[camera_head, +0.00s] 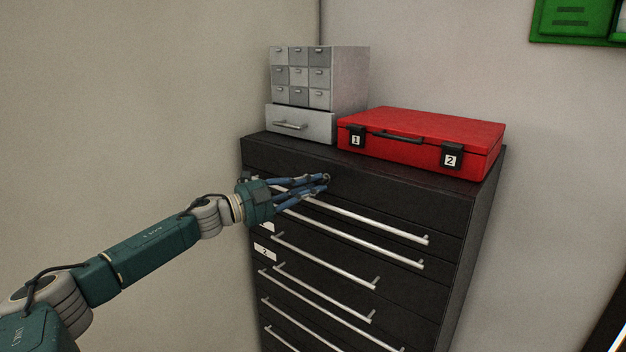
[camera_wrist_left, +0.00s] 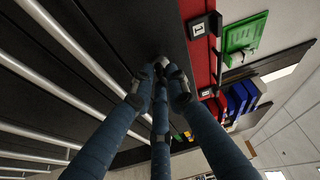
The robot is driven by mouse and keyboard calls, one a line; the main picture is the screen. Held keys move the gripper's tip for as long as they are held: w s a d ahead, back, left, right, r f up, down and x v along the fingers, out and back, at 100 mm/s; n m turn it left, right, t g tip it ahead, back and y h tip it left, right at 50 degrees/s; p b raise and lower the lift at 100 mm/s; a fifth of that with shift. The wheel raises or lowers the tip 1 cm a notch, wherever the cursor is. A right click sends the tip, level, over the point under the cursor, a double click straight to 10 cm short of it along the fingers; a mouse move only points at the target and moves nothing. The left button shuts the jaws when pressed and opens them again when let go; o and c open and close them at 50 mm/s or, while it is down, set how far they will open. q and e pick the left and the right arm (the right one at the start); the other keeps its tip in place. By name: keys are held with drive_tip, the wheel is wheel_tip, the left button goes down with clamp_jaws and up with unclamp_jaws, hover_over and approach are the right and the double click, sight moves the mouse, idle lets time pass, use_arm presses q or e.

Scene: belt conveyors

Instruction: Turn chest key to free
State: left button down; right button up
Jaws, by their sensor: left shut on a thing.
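The black drawer chest (camera_head: 400,192) stands in the corner, with several drawers that have long silver bar handles. My left gripper (camera_head: 324,180) is at the upper front panel of the chest, its blue fingers closed together at the key spot. In the left wrist view the fingertips (camera_wrist_left: 160,78) meet around a small light metal piece (camera_wrist_left: 162,62) on the dark panel, which looks like the key. The fingers cover most of the key, so its turn angle cannot be told. My right gripper is not in view.
On the chest top stand a grey small-drawer cabinet (camera_head: 349,80) and a red case (camera_head: 437,126) with latches labelled 1 and 2. Silver handles (camera_head: 365,218) stick out just below my gripper. A wall is close on the left.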

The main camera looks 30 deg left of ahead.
use_arm(q)
drive_tip(key=shift+r+m+g+p, duration=0.1)
drive_tip(key=shift+m+g+p, duration=0.4)
drive_tip(key=shift+m, duration=0.5)
drive_tip(key=c, duration=1.7)
unclamp_jaws()
drive_tip(key=shift+v, duration=3.75)
drive_tip(key=shift+d, duration=0.1)
